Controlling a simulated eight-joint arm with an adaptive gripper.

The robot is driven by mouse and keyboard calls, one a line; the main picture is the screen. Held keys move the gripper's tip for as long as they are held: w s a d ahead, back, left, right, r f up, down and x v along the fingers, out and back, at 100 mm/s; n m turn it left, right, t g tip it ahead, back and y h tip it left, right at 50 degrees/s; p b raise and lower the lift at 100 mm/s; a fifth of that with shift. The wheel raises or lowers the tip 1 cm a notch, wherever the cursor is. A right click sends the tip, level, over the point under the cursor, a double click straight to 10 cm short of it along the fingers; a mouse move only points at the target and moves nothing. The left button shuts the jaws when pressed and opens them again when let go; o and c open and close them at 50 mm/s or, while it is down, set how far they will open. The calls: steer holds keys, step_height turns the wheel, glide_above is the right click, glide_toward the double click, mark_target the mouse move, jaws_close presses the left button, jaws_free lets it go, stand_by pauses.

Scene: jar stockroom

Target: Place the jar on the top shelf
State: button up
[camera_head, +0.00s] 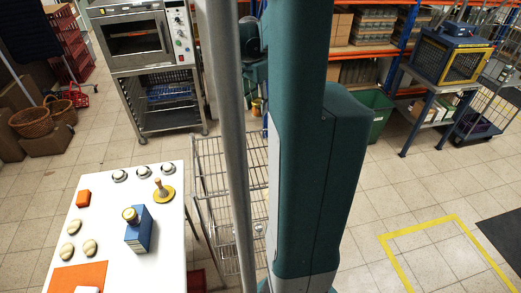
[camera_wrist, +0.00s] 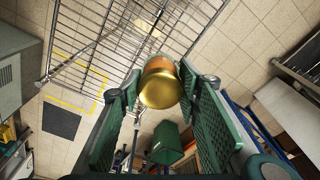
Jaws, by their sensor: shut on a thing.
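A jar with a gold lid (camera_wrist: 160,88) is between the two green fingers of my gripper (camera_wrist: 158,95), in the middle of the wrist view. My gripper is shut on it. Amber-brown glass shows above the lid in that view. In the head view a small part of the jar (camera_head: 257,107) shows beside my column, which hides most of the arm. A wire shelf rack (camera_head: 215,150) stands below and around that spot, partly hidden by my column and a pole. Its wire shelf (camera_wrist: 130,32) also fills the top of the wrist view. The jar appears apart from it.
A white table (camera_head: 110,210) at lower left holds a blue box (camera_head: 139,230) with a yellow-lidded item on it, and several small things. An oven (camera_head: 135,42) on a stand is behind. A green bin (camera_head: 379,115) stands right. Floor at right is open.

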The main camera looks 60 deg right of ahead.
steer(key=f, duration=0.4)
steer(key=shift+w+f, duration=0.2)
steer(key=shift+f, duration=0.1)
glide_toward(259, 140)
steer(key=shift+d+f, duration=0.15)
steer(key=shift+f, duration=0.15)
stand_by(0.3)
steer(key=shift+s, duration=0.1)
steer(key=shift+f, duration=2.05)
steer(key=shift+f, duration=0.15)
steer(key=o, duration=1)
